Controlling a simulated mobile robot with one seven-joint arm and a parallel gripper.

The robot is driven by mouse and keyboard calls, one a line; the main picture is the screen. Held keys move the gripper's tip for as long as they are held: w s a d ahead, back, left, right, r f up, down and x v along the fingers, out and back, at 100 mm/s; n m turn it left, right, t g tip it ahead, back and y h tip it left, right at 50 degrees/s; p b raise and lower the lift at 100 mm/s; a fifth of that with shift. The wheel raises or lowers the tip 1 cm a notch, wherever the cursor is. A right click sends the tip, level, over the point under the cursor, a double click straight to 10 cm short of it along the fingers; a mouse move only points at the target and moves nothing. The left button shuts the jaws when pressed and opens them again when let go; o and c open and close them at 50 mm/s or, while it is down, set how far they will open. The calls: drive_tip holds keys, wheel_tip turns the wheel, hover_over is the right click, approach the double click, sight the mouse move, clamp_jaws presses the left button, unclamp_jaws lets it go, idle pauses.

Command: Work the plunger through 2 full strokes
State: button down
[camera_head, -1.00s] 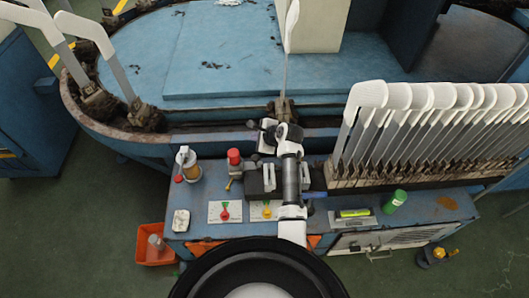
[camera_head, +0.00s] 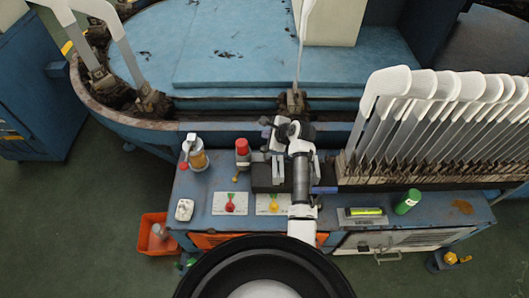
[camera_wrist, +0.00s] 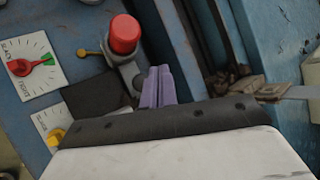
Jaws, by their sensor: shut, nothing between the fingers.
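The plunger, a red round knob (camera_head: 242,147) on a grey metal body, stands upright on the blue bench (camera_head: 207,212), left of my arm. In the wrist view the red knob (camera_wrist: 125,35) shows large at upper centre, with a small brass piece beside its body. My gripper (camera_wrist: 158,74) shows as purple fingers, shut together and empty. In the wrist view the fingers are to the lower right of the plunger, with a gap in the picture. Their distance in depth is hard to tell. In the head view my wrist hides part of the area beside the plunger.
A dark block (camera_head: 263,178) sits beside the plunger. Dial cards with a red pointer (camera_head: 231,204) and a yellow pointer (camera_head: 274,203) lie in front. An amber jar (camera_head: 198,158) stands left, a green bottle (camera_head: 407,202) right. A row of white boards (camera_head: 388,85) fills the right back.

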sight(265, 149)
wheel_tip(265, 149, down, 3)
drive_tip(key=shift+r+b, duration=0.1)
drive_tip(key=shift+b, duration=1.05)
drive_tip(key=shift+f, duration=1.05)
drive_tip(key=shift+f, duration=0.1)
drive_tip(key=shift+f, duration=0.35)
drive_tip(key=shift+f+b, duration=0.4)
drive_tip(key=shift+f, duration=1)
idle(1.3)
drive_tip(key=shift+r, duration=0.15)
drive_tip(key=shift+r+p, duration=1.65)
drive_tip(key=shift+p, duration=0.45)
